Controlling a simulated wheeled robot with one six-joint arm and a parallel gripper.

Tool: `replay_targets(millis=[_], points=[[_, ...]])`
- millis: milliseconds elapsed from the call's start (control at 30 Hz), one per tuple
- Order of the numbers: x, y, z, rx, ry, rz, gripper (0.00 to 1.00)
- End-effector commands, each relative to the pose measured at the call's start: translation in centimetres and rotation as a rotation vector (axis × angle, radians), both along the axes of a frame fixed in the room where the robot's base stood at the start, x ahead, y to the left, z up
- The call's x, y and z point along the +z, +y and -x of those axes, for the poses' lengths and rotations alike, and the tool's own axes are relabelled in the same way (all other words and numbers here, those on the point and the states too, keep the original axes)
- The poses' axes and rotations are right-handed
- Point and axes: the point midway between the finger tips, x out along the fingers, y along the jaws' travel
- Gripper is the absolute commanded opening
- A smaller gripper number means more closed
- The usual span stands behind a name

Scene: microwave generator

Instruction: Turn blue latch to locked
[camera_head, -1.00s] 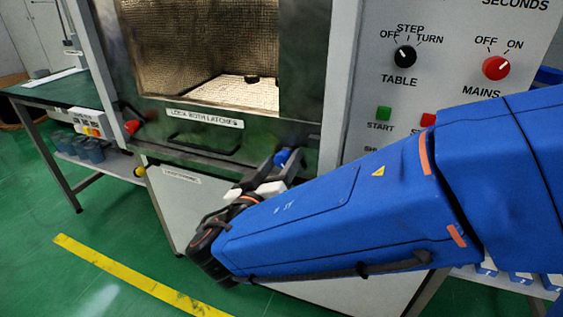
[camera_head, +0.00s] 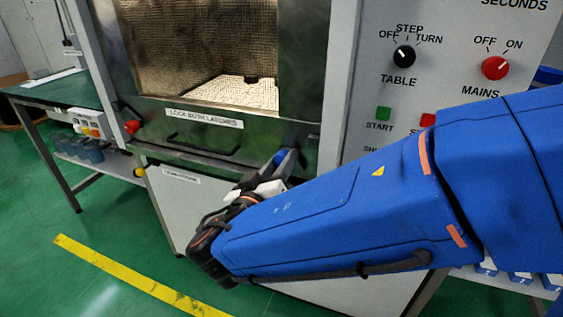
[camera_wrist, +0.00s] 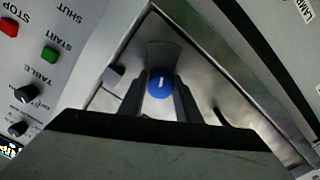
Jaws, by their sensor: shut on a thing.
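The blue latch (camera_wrist: 160,87) is a round blue knob with a white mark, seen between my gripper's fingers in the wrist view. In the head view the latch (camera_head: 280,157) shows as a small blue patch at the lower right corner of the oven door, mostly hidden by a finger. My gripper (camera_wrist: 160,92) is shut on the latch, one finger on each side. It also shows in the head view (camera_head: 283,163), at the end of my blue arm. Whether the latch stands at locked cannot be read here.
A red latch (camera_head: 132,127) is at the door's lower left. A black handle (camera_head: 200,148) lies under the "LOCK BOTH LATCHES" label (camera_head: 205,118). The control panel (camera_head: 450,75) with black and red knobs is at the right. A green side table (camera_head: 70,88) stands at the left.

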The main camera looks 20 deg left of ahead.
Motion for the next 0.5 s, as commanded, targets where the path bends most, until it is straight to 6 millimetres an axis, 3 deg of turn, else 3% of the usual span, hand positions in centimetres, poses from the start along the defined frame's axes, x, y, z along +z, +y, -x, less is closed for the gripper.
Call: replay_targets(millis=[500], points=[[-0.06,0.08,0.03,0.003,0.016,0.199,0.08]])
